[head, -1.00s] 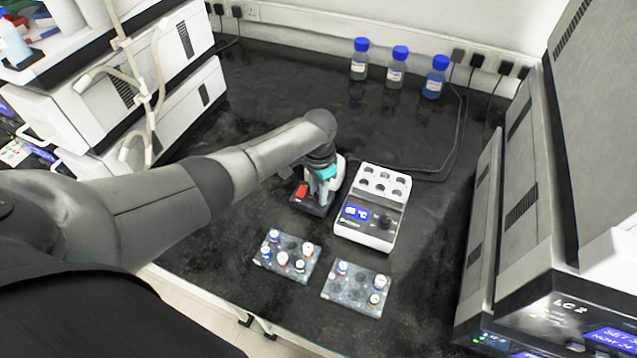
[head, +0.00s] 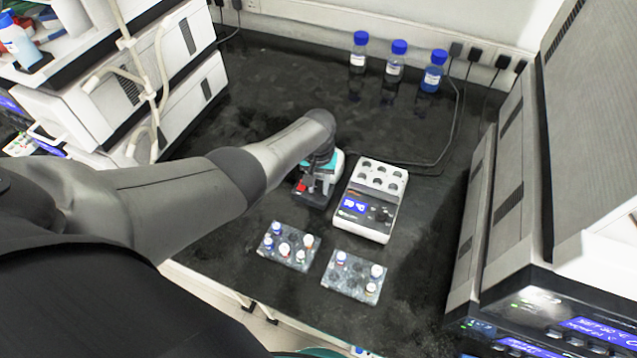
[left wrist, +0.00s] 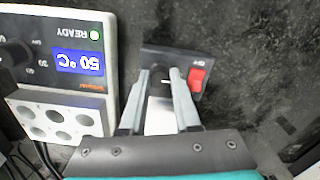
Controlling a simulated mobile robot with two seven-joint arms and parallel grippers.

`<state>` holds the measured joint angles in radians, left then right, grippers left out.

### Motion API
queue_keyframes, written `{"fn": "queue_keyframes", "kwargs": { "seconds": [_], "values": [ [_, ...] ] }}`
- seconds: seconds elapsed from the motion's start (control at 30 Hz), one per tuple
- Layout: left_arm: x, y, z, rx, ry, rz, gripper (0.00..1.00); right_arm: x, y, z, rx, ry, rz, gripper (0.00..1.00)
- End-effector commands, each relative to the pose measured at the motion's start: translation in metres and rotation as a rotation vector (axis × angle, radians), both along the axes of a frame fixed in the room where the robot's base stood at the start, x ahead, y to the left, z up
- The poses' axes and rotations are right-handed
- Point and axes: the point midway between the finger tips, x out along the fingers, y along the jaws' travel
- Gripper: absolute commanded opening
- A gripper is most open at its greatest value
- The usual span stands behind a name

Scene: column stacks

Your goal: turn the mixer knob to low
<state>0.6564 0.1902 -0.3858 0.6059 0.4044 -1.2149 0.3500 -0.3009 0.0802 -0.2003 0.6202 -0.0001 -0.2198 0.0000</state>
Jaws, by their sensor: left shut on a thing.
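The mixer (head: 312,198) is a small unit with a dark front panel and a red rocker switch (head: 302,186), standing left of the white heater block. My left gripper (head: 319,189) reaches down over its front panel and hides much of it. In the left wrist view my left gripper (left wrist: 163,77) has its two fingers closed around the dark mixer knob (left wrist: 165,84), beside the red switch, which also shows there (left wrist: 196,80). A short white mark shows between the fingers. The knob's scale is covered or too small to read. My right gripper is not in view.
The white heater block (head: 368,205) stands close on the right, with a lit display and its own dark knob. Two vial racks (head: 288,247) (head: 352,277) lie in front. Several blue-capped bottles (head: 395,62) stand at the back. Instruments flank both sides.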

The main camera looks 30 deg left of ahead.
Motion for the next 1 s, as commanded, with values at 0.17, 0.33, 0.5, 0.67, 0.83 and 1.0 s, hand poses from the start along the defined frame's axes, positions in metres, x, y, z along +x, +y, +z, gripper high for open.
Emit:
{"fn": "queue_keyframes", "kwargs": {
  "seconds": [0.17,0.33,0.5,0.67,0.83,1.0],
  "values": [
    [0.0009,-0.0005,0.0006,-0.001,-0.002,0.035,0.00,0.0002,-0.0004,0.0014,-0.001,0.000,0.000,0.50],
    [0.0010,-0.0003,0.0006,0.000,-0.003,0.045,0.00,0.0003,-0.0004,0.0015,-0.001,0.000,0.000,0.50],
    [0.0011,-0.0002,0.0006,0.000,-0.003,0.045,0.00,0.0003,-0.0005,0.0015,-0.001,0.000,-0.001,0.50],
    [0.0012,-0.0002,0.0007,-0.001,-0.003,0.045,0.35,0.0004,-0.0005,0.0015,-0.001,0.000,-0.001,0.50],
    [0.0009,0.0000,0.0006,0.000,-0.002,0.044,0.54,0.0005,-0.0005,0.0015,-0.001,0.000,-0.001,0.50],
    [0.0007,0.0002,0.0004,0.001,-0.002,0.043,0.61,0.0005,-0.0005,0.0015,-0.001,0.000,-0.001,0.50]
  ]
}}
